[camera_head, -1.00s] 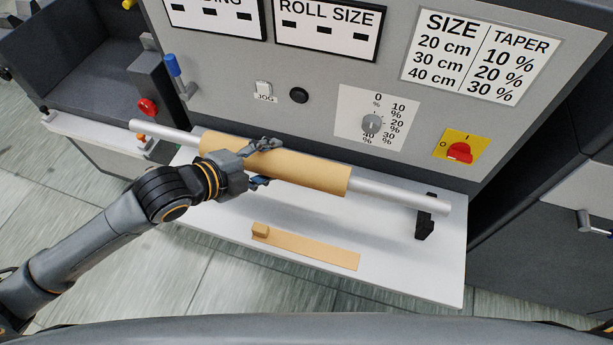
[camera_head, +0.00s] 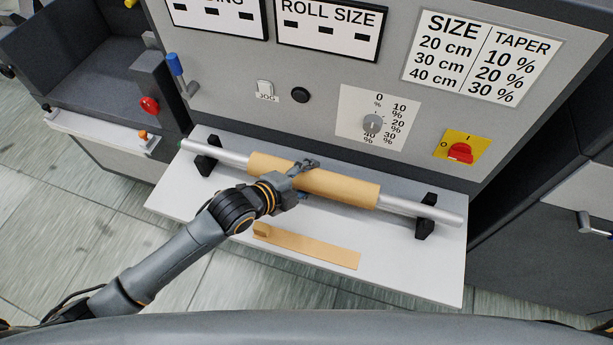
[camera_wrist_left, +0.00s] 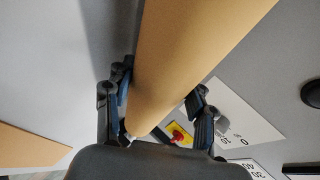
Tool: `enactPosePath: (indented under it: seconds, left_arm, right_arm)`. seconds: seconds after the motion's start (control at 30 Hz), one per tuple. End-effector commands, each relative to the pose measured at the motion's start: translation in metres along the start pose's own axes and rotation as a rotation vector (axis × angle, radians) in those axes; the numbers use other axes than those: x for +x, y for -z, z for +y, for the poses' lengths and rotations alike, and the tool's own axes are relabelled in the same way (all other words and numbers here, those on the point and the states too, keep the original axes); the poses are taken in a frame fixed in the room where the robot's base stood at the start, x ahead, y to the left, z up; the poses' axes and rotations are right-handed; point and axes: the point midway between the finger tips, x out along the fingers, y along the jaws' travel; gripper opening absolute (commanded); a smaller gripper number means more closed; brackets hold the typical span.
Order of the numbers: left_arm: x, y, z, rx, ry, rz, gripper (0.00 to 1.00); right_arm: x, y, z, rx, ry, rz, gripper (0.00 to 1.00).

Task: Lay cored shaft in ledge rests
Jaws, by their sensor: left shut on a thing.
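The silver shaft (camera_head: 400,206) carries a tan core (camera_head: 345,188) around its middle and lies lengthwise over the white ledge (camera_head: 400,262). My left gripper (camera_head: 300,180) is shut on the core near its middle; in the left wrist view, its fingers (camera_wrist_left: 160,88) are on either side of the core (camera_wrist_left: 195,60). The left black rest (camera_head: 205,163) is under the shaft's left end and the right black rest (camera_head: 426,218) under its right end. Whether the shaft touches the bottoms of the rests I cannot tell. My right gripper is not in view.
A flat tan strip with a raised end (camera_head: 310,248) lies on the ledge in front of the shaft. The grey machine panel rises behind, with a dial (camera_head: 373,124), a red switch (camera_head: 460,152) and a blue-topped lever (camera_head: 176,68).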

Motion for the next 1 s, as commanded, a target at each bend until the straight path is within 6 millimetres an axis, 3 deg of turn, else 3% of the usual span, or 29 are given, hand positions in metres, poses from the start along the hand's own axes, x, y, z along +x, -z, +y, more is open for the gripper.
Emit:
enactPosePath:
  seconds: [0.33, 0.37, 0.4, 0.77, 1.0]
  left_arm:
    - [0.001, 0.0, -0.001, 0.001, 0.008, 0.002, 0.0]
    - [0.001, -0.001, 0.002, 0.0, 0.001, 0.0, 0.59]
    - [0.001, -0.001, 0.002, 0.0, 0.0, 0.0, 0.64]
    - [-0.002, -0.001, 0.0, 0.0, 0.0, -0.001, 0.64]
    - [-0.042, -0.002, 0.001, 0.003, -0.001, -0.002, 0.64]
  right_arm:
    - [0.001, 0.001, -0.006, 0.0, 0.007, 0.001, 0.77]
    - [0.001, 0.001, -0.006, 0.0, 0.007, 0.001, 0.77]
    - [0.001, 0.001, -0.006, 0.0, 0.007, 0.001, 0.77]
    - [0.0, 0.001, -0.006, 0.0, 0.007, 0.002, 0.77]
    - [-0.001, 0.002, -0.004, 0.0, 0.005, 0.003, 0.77]
